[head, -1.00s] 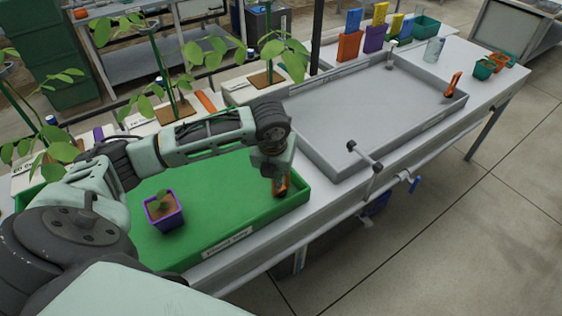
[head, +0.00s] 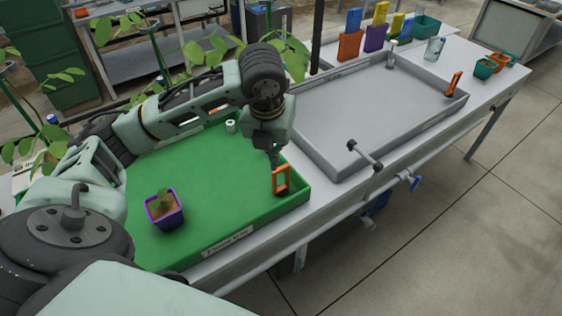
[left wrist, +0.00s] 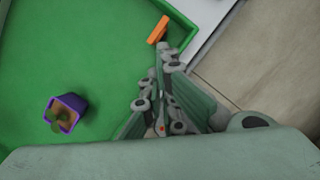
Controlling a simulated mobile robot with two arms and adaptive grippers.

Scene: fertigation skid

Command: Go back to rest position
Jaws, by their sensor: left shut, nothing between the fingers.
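My left gripper (head: 274,158) is shut and empty, pointing down above the right end of the green tray (head: 200,245). In the left wrist view its fingers (left wrist: 158,75) are together. An orange-framed item (head: 281,181) stands in the tray near its right wall, just below the fingertips in the head view. It also shows in the left wrist view (left wrist: 158,29), apart from the fingers. A purple pot with a seedling (head: 165,212) stands in the tray to the left. My right gripper is not in view.
A grey basin (head: 370,110) with a valve handle (head: 365,155) at its front lies to the right. Another orange-framed item (head: 453,84) stands in its right corner. Leafy plants (head: 200,50) rise behind my arm. Small pots (head: 485,68) sit on the far bench end.

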